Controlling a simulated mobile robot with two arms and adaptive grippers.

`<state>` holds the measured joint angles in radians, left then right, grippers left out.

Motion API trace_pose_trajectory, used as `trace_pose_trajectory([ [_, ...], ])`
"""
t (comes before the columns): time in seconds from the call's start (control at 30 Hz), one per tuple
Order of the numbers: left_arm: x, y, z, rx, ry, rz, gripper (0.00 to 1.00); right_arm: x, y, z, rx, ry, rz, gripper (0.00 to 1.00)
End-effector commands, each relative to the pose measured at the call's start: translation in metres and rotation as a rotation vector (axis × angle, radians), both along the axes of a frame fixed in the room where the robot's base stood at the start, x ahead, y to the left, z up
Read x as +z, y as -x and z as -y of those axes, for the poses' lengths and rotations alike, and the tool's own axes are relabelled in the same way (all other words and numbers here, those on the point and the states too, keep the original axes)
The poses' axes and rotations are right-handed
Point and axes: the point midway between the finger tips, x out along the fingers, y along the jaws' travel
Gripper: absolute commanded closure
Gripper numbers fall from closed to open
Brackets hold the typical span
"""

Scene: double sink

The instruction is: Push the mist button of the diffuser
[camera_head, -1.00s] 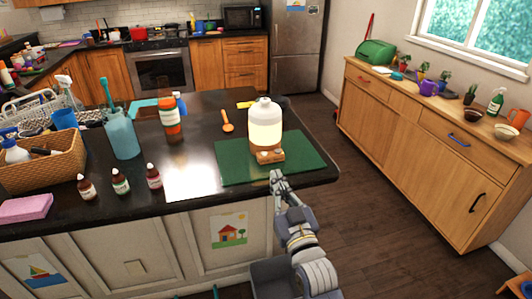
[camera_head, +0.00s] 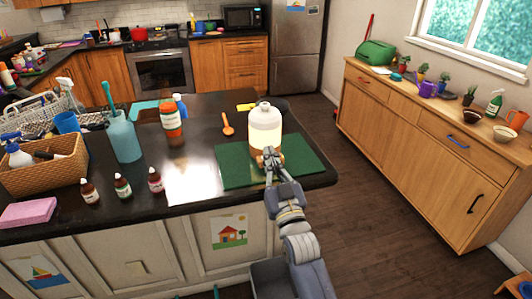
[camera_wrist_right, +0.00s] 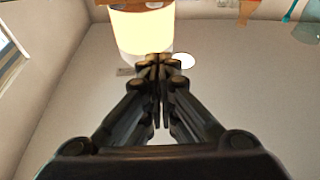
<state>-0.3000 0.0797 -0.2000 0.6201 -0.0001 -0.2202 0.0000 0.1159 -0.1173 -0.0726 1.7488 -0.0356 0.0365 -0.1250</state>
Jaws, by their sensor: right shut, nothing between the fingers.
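The diffuser (camera_head: 265,125) has a pale, glowing tank on a wooden base and stands upright on a green mat (camera_head: 310,165) near the counter's right end. Its glowing tank (camera_wrist_right: 142,32) fills the upper middle of the right wrist view. My right gripper (camera_head: 270,156) is shut and empty, with its tips at the front of the diffuser's base. The gripper covers most of the base's front, so the mist button is hidden in the head view. In the right wrist view the closed fingertips (camera_wrist_right: 158,62) overlap the diffuser's edge; I cannot tell whether they touch. My left gripper is out of view.
Several small dropper bottles (camera_head: 123,187) line the counter's front left. The mat's right part is clear.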

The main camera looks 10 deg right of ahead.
Motion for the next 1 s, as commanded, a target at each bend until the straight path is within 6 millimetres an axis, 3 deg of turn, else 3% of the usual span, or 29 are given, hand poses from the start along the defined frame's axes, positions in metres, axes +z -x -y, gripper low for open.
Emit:
trace_pose_trajectory([
  [0.23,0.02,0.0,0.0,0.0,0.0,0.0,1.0,0.021,-0.047,-0.003,0.0,0.0,0.001,1.0],
  [0.33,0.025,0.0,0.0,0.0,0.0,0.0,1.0,-0.002,-0.045,-0.002,0.001,0.001,-0.007,1.0],
  [0.53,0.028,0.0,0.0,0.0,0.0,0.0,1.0,-0.02,-0.045,-0.001,0.0,-0.001,-0.002,1.0],
  [1.0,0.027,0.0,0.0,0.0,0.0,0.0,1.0,-0.027,-0.045,0.0,0.0,-0.001,0.0,1.0],
])
